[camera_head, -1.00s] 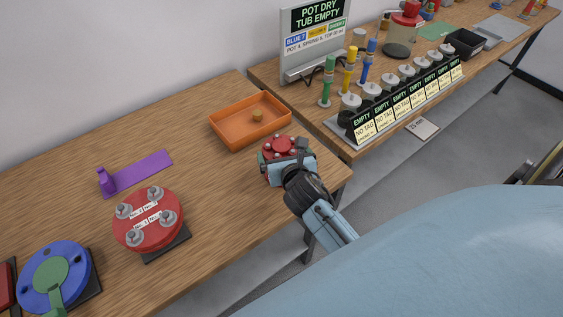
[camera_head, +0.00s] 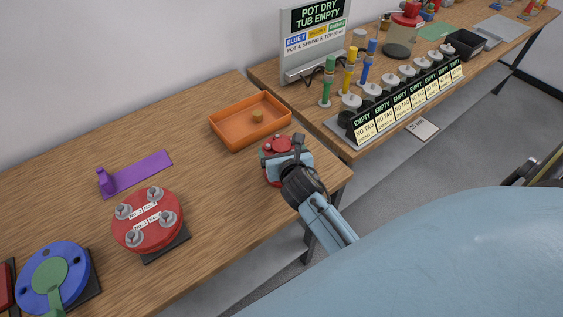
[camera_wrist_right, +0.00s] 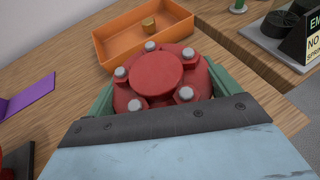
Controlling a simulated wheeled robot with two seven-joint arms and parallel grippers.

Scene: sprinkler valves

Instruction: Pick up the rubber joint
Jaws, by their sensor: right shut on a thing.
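My right gripper (camera_head: 292,163) is at the near right end of the left table, over a red round part with silver bolts (camera_head: 276,143). In the right wrist view this red bolted part (camera_wrist_right: 155,73) lies just beyond the gripper's dark front bar (camera_wrist_right: 160,122), with green parts on both sides of it. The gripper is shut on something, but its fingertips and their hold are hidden. I cannot make out a rubber joint for certain. My left gripper is not in view.
An orange tray (camera_head: 223,136) with a small brass-coloured piece (camera_head: 257,117) stands behind the gripper. A row of tagged parts (camera_head: 405,98) is on the other table.

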